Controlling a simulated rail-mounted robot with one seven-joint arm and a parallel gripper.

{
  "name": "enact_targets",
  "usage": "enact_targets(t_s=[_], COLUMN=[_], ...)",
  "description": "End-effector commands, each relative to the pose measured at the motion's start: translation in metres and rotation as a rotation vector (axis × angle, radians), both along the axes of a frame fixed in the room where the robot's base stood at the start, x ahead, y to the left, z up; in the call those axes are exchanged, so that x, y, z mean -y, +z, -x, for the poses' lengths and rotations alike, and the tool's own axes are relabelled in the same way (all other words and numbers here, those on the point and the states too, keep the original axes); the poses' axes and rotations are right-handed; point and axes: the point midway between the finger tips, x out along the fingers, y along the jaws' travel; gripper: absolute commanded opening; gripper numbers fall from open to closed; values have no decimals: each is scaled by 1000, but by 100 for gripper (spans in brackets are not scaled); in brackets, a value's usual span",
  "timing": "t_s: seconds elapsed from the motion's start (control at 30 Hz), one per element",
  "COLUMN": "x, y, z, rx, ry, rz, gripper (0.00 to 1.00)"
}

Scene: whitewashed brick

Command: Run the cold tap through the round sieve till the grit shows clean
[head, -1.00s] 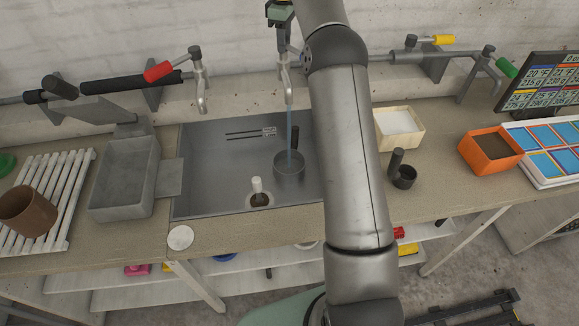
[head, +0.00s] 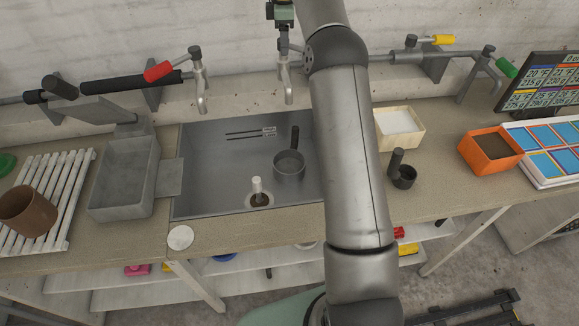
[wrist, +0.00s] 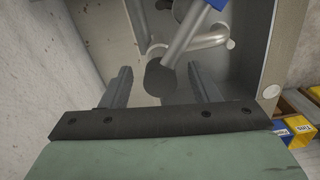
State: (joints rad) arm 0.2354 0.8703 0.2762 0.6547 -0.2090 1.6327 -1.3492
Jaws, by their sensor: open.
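The round sieve (head: 289,166), a grey pan with a dark upright handle, sits in the metal sink under the middle tap (head: 288,88). No water falls from that tap's spout. My gripper (head: 284,32) is at the top of this tap, partly hidden by my arm. In the wrist view my gripper (wrist: 160,72) has its fingers apart, with a dark round knob (wrist: 160,80) between or just beyond them. A blue lever part (wrist: 217,4) shows at the top edge there. The grit inside the sieve is too small to judge.
A red-handled tap (head: 158,70) stands left and a green-handled one (head: 507,67) right. A grey trough (head: 107,205), a cream box (head: 421,141) and an orange box (head: 465,151) are on the counter.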

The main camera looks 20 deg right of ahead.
Motion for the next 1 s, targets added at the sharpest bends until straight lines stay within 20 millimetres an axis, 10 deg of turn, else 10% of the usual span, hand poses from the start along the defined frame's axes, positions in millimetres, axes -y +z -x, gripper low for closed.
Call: enact_targets(t_s=[0.37, 1.0], x=[-1, -14], y=[32, 112], z=[0, 106], rx=[4, 3], ry=[1, 0], rz=[1, 1], gripper=[56, 56])
